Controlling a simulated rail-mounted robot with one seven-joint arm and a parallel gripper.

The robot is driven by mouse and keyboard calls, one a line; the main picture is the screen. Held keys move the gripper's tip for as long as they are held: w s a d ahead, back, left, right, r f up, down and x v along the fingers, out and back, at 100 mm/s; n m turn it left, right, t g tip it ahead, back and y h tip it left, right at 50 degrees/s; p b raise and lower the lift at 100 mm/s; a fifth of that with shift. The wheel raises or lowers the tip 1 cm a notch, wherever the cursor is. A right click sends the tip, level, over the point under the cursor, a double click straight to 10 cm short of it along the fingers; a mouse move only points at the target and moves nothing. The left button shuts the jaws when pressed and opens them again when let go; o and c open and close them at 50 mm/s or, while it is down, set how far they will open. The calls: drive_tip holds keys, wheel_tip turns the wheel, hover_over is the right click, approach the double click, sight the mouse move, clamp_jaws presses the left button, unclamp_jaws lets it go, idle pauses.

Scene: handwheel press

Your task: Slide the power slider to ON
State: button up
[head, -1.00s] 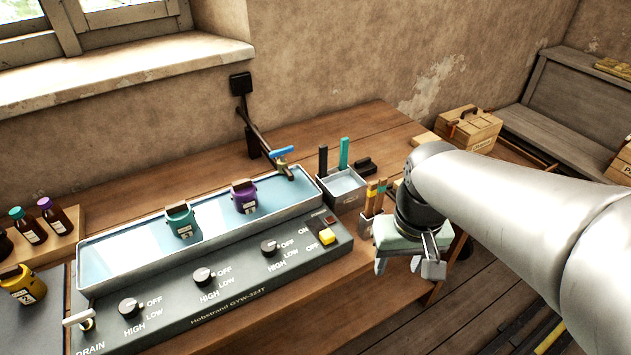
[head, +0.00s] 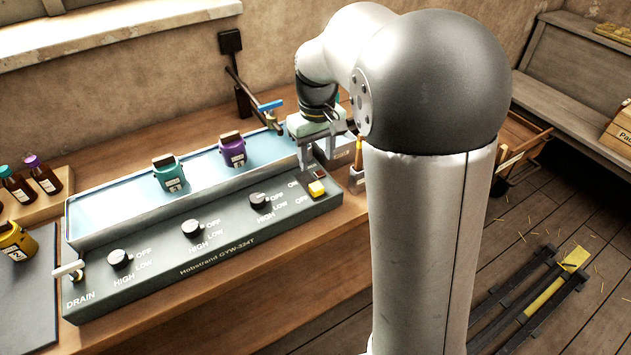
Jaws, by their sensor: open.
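The power slider is a yellow block (head: 317,188) at the right end of the dark control panel (head: 215,246). ON and OFF labels stand to its left, and the yellow block sits nearer the OFF label. A small red piece (head: 320,175) shows just behind it, towards the ON side. My gripper (head: 324,158) is open and empty. It points down over the back right corner of the washer, behind and above the slider, with no visible contact with the yellow block. My arm partly hides the farther finger.
Three black knobs and a white drain lever (head: 70,270) line the panel. A brass tap (head: 268,120) and a small container (head: 335,152) with tools are close to my gripper.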

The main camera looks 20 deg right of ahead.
sight(316, 186)
wheel_tip(316, 186, down, 9)
drive_tip(key=shift+f, duration=0.1)
idle(0.3)
